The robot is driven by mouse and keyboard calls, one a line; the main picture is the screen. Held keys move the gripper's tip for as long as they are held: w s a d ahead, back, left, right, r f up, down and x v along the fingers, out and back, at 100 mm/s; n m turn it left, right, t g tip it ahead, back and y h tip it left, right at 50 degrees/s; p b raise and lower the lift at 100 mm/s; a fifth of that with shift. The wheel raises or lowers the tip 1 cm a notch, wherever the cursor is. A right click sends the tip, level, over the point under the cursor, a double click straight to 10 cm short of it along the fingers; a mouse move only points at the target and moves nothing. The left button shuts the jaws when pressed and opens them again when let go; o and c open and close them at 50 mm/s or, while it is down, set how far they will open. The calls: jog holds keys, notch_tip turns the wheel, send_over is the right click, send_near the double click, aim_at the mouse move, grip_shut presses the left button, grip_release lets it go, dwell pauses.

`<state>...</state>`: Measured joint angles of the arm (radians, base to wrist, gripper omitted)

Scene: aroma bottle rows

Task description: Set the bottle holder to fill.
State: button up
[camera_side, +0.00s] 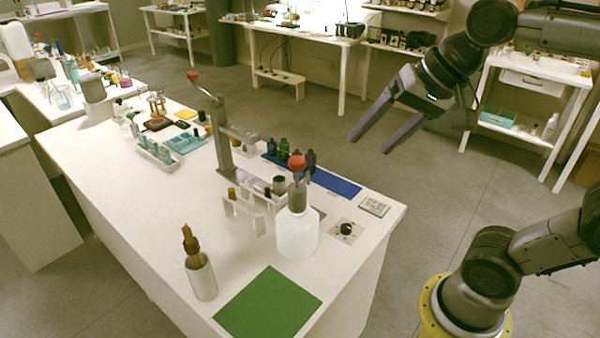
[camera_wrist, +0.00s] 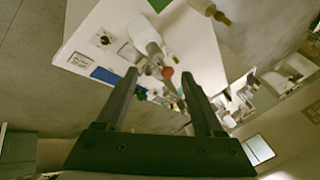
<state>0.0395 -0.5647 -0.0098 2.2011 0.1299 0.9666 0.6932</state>
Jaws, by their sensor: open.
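My gripper (camera_side: 371,143) is open and empty, high in the air beyond the right edge of the white table; its two fingers also show in the wrist view (camera_wrist: 156,86). A white cylinder (camera_side: 202,279) holds a brown dropper bottle (camera_side: 190,243) near the front edge. A black dial (camera_side: 346,229) sits on a pale plate right of the jug; it also shows in the wrist view (camera_wrist: 104,39). I cannot tell which stand is the bottle holder, nor read the dial's setting.
A grey upright press with a red knob (camera_side: 193,76) rises mid-table. Dark bottles (camera_side: 284,150) stand by a blue strip (camera_side: 335,185). A green mat (camera_side: 268,303) lies in front, a printed card (camera_side: 375,206) at the right corner.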

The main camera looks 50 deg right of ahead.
jog(key=w+r+m, duration=0.3)
jog(key=w+m, duration=0.1)
jog(key=w, duration=0.2)
jog(key=m+g+y, duration=0.2)
jog(key=m, duration=1)
send_over(299, 174)
jog(key=s+a, duration=0.3)
jog(key=a, duration=0.1)
notch_tip(299, 174, down, 14)
jog(key=d+f+m+g, duration=0.1)
jog(key=d+f, duration=0.3)
jog(key=f, duration=0.2)
jog(key=d+f+m, duration=0.1)
jog(key=d+f, duration=0.3)
jog(key=f, duration=0.3)
jog(key=x, duration=0.8)
jog(key=s+x, duration=0.1)
jog(key=x, duration=0.3)
jog(key=shift+w+a+f, duration=0.1)
jog(key=shift+a+f, duration=0.1)
jog(key=shift+f, duration=0.25)
grip_shut()
